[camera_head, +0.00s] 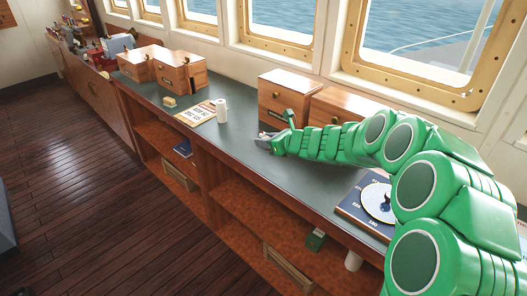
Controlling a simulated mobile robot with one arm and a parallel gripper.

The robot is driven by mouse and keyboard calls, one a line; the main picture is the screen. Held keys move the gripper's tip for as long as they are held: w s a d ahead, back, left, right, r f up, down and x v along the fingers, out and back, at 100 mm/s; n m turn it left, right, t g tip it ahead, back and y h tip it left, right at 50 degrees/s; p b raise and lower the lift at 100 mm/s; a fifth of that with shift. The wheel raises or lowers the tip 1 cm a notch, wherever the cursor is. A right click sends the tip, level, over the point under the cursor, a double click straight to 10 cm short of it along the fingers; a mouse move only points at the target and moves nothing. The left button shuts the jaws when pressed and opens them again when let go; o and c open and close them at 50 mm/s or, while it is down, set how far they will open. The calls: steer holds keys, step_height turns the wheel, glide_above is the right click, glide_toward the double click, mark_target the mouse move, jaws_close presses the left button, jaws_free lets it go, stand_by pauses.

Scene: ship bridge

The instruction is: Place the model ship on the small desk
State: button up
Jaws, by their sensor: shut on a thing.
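My green arm reaches in from the right over the long grey-topped counter (240,113). My gripper (264,142) is low over the counter, in front of the wooden drawer boxes. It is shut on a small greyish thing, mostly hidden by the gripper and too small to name. I cannot make out a model ship clearly. No separate small desk can be told for sure.
Wooden drawer boxes (283,97) stand along the window side. A dark blue book (352,207) bears a round plate (379,201). The wooden floor (90,190) is open at left.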

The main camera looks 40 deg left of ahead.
glide_above(264, 157)
steer(key=shift+f, duration=4.6)
steer(key=shift+f, duration=0.2)
steer(key=o, duration=1)
steer(key=shift+v, duration=1.1)
steer(key=d+r, duration=0.3)
steer(key=shift+s+d, duration=0.1)
steer(key=shift+d, duration=0.2)
steer(key=shift+s+d+r, duration=0.1)
steer(key=shift+d, duration=0.4)
